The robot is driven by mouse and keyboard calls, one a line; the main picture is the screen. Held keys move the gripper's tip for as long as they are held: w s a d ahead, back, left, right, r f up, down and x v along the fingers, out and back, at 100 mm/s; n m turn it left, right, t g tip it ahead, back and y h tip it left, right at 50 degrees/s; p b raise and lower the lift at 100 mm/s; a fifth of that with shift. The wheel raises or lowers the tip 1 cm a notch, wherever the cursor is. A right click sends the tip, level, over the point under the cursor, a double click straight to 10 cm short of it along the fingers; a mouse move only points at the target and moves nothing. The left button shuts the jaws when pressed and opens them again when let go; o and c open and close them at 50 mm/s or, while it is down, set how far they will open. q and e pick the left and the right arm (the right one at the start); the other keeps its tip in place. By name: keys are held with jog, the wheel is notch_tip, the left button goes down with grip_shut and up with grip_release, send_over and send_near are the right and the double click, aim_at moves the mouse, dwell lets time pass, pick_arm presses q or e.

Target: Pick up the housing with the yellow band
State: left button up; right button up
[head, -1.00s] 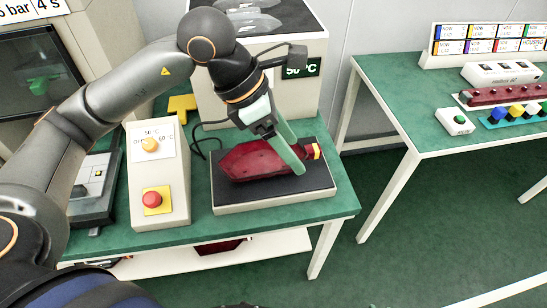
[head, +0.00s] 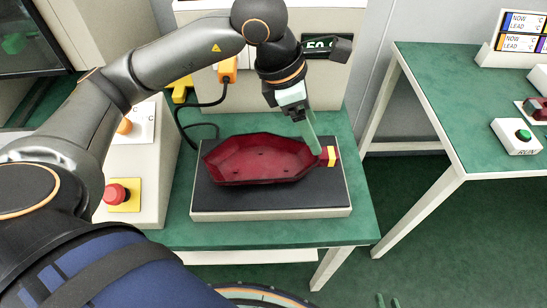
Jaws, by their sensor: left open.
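The housing (head: 258,160) is a dark red, open, elongated shell with angled ends. It lies on the black-topped plate (head: 215,215) on the green bench. A yellow band (head: 331,156) wraps the narrow neck at its right end. My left gripper (head: 314,146) points down at that neck, just left of the yellow band. Its pale green fingers are open and seen nearly edge-on, one largely hiding the other. I cannot tell whether they touch the housing. Two small green tips at the bottom edge look like my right gripper (head: 387,301); the rest of it is out of frame.
A control box with a red stop button (head: 115,194) stands left of the plate. A heater unit with a display (head: 326,43) and a black cable stands behind.

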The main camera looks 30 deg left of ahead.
aim_at(324, 152)
pick_arm(q)
jog(key=x, duration=1)
jog(key=shift+w+d+f, duration=0.15)
jog(key=shift+w+d, duration=0.1)
jog(key=shift+c, duration=0.3)
grip_shut()
